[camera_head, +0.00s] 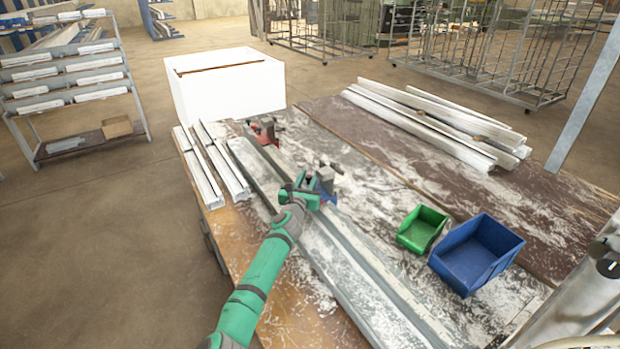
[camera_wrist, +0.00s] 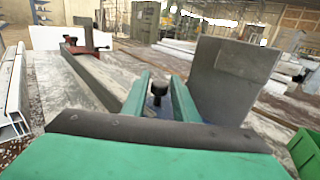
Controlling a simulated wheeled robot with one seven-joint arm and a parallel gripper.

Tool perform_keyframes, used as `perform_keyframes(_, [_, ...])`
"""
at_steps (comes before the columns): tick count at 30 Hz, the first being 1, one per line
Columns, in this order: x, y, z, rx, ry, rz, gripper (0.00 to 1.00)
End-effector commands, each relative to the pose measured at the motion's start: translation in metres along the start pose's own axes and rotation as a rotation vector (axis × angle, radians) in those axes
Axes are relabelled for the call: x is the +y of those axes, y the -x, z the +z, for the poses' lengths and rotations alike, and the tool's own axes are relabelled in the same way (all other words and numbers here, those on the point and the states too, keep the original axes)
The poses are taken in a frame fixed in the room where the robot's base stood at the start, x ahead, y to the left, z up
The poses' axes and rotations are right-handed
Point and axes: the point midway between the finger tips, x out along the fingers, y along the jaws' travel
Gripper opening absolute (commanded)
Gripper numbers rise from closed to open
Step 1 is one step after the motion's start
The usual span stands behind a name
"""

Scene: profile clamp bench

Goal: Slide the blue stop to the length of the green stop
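The blue stop (camera_head: 326,180) sits on the long grey rail (camera_head: 345,262) on the bench, beside my gripper. My gripper (camera_head: 306,190) is at the stop's left side in the head view and partly covers it. In the wrist view my two green fingers (camera_wrist: 161,76) are apart, with a dark knob (camera_wrist: 158,91) between them and gaps at its sides. A grey upright plate (camera_wrist: 232,78) stands just right of the fingers. A red stop (camera_head: 265,131) sits at the rail's far end and also shows in the wrist view (camera_wrist: 82,45). I cannot make out a green stop.
Green (camera_head: 422,229) and blue (camera_head: 476,254) bins stand on the bench at right. White profiles lie at the left edge (camera_head: 212,165) and far right (camera_head: 440,120). A white box (camera_head: 228,88) stands behind the bench. The dusty surface between rail and bins is clear.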

Motion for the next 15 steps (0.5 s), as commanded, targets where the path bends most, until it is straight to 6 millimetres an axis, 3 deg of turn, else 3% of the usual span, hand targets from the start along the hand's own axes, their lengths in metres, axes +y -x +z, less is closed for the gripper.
perform_keyframes(8, [-0.002,0.007,0.0,-0.001,-0.001,-0.002,0.26])
perform_keyframes(15, [-0.001,0.037,0.0,-0.001,-0.001,-0.001,0.26])
